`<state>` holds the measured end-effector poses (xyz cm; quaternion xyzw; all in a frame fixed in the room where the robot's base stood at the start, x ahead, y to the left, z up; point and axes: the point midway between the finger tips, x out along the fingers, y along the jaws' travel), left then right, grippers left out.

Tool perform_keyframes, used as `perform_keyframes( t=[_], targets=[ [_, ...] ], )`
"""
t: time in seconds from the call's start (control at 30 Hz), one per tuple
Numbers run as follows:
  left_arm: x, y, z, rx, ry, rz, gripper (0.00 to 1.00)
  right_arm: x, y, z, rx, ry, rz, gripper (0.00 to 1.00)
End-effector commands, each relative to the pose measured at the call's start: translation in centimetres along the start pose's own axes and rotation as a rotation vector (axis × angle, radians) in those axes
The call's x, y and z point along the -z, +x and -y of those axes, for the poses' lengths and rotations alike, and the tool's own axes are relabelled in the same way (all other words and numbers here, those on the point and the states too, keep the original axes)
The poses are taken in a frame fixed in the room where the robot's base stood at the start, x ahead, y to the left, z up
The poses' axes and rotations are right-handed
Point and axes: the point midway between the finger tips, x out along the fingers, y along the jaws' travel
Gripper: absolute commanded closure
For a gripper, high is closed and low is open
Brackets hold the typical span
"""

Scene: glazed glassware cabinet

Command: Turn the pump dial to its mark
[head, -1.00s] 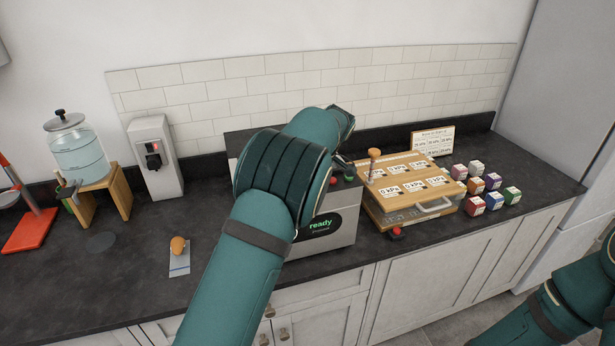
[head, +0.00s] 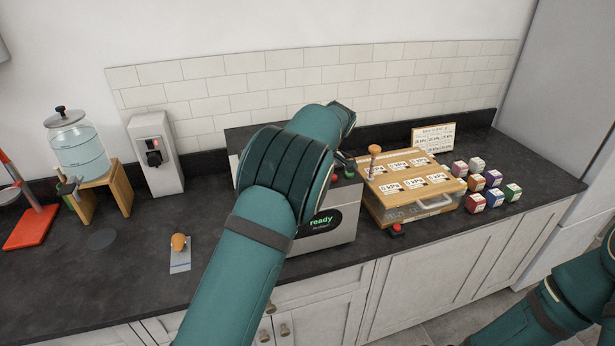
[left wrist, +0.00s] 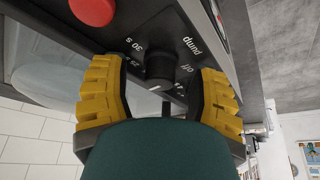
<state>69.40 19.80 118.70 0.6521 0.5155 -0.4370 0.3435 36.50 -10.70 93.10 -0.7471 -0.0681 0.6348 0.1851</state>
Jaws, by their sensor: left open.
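The black pump dial (left wrist: 159,66) shows in the left wrist view on a dark panel, with the printed words "pump", "off" and "30 s" around it. A short white line shows on the dial's near edge. My left gripper (left wrist: 160,74) is open, with one yellow ribbed finger on each side of the dial. Gaps show between the fingers and the dial. In the head view my left arm hides the dial and the gripper. The grey machine (head: 335,237) below the arm has a screen reading "ready". My right gripper is out of view.
A red button (left wrist: 95,10) sits near the dial. Right of the machine stands a wooden-topped case (head: 408,213) with kPa labels, several small coloured boxes (head: 477,203) and a sign (head: 433,139). Left are an orange-knobbed item (head: 179,243) and a white dispenser (head: 155,155).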

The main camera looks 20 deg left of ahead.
Motion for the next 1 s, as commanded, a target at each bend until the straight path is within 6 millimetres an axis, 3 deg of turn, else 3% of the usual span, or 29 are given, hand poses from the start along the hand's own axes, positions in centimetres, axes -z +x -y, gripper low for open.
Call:
perform_keyframes(
  t=[0.17, 0.6, 0.8, 1.0],
  targets=[
    [0.0, -2.1, -0.1, -0.004, 0.000, -0.001, 0.40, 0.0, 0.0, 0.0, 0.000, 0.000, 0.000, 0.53],
    [0.1, -10.2, -0.1, -0.002, -0.001, 0.000, 0.40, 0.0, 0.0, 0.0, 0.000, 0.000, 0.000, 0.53],
    [0.0, -11.7, 0.0, 0.001, 0.000, 0.000, 0.40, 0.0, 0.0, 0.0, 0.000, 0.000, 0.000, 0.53],
    [0.0, -11.8, 0.0, 0.002, 0.000, 0.001, 0.40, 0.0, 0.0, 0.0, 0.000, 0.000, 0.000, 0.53]
  ],
)
